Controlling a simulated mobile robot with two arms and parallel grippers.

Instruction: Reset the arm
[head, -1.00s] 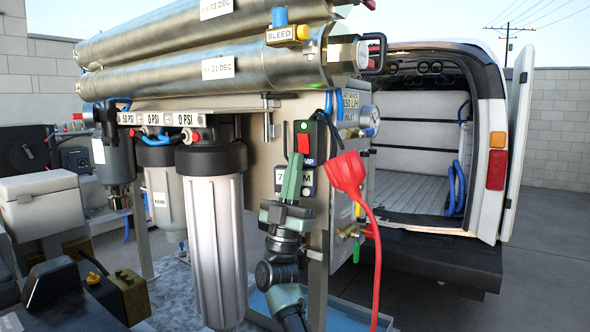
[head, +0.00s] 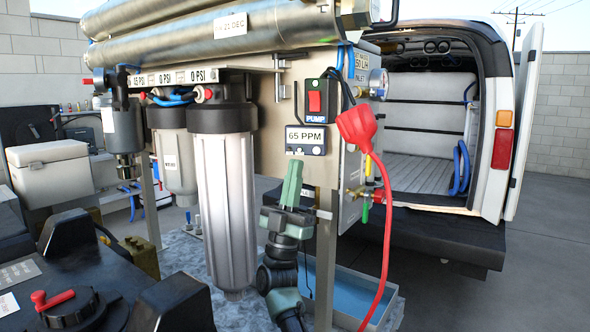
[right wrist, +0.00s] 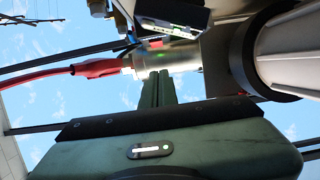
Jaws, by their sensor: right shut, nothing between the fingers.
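My right gripper (head: 291,185) points upward in the head view, in front of the metal frame and below the 65 PPM meter (head: 306,141). Its green fingers are together with nothing between them. The right wrist view also shows the shut fingers (right wrist: 157,88) against the sky. The red pump switch (head: 314,103) is above the gripper, clear of it. A red plug (head: 357,124) with a red cable hangs to the right of the gripper. My left gripper is not in view.
Steel membrane tubes (head: 190,38) lie across the top. A blue-bottomed tray (head: 338,288) is below. A dark case with a red-handled cap (head: 70,305) fills the lower left. An open van (head: 430,170) stands behind.

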